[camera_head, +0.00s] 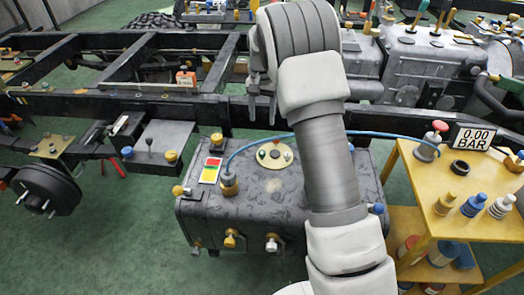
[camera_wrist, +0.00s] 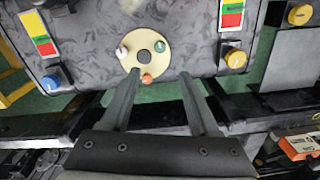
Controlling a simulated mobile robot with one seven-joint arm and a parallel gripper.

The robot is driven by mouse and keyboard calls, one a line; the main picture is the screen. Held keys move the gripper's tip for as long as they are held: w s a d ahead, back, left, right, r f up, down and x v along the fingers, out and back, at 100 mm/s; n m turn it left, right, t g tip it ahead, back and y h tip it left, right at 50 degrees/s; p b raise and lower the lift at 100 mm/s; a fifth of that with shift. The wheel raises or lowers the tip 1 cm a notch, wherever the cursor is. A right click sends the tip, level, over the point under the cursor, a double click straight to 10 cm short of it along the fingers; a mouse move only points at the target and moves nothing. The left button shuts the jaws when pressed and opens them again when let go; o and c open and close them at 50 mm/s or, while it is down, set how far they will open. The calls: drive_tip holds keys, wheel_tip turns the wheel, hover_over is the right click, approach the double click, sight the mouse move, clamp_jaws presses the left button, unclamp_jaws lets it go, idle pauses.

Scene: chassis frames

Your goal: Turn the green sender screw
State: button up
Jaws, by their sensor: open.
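The green sender screw (camera_wrist: 160,46) sits on a round cream sender plate (camera_wrist: 137,60) in the wrist view. A white screw (camera_wrist: 121,52), an orange screw (camera_wrist: 147,78) and a dark centre hole share that plate. In the head view the plate (camera_head: 274,163) lies on top of the dark tank, with the green screw (camera_head: 262,153) on its left side. My gripper (camera_wrist: 159,75) is open and empty. In the wrist view its fingertips are near the plate's lower edge, with the green screw beyond them. My gripper (camera_head: 262,112) also shows in the head view, behind the plate.
The mottled dark tank (camera_head: 240,208) carries a brass fitting (camera_head: 229,185) with a blue hose and a red-yellow-green label (camera_head: 211,171). A black chassis rail (camera_head: 190,106) runs behind it. A yellow cart (camera_head: 405,150) with a gauge reading 0.00 BAR (camera_head: 475,139) stands at right.

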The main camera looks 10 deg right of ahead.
sight(262, 151)
wheel_tip(262, 151, down, 14)
drive_tip(key=b, duration=0.3)
drive_tip(key=shift+f+b, duration=0.15)
drive_tip(key=shift+b, duration=0.15)
clamp_jaws()
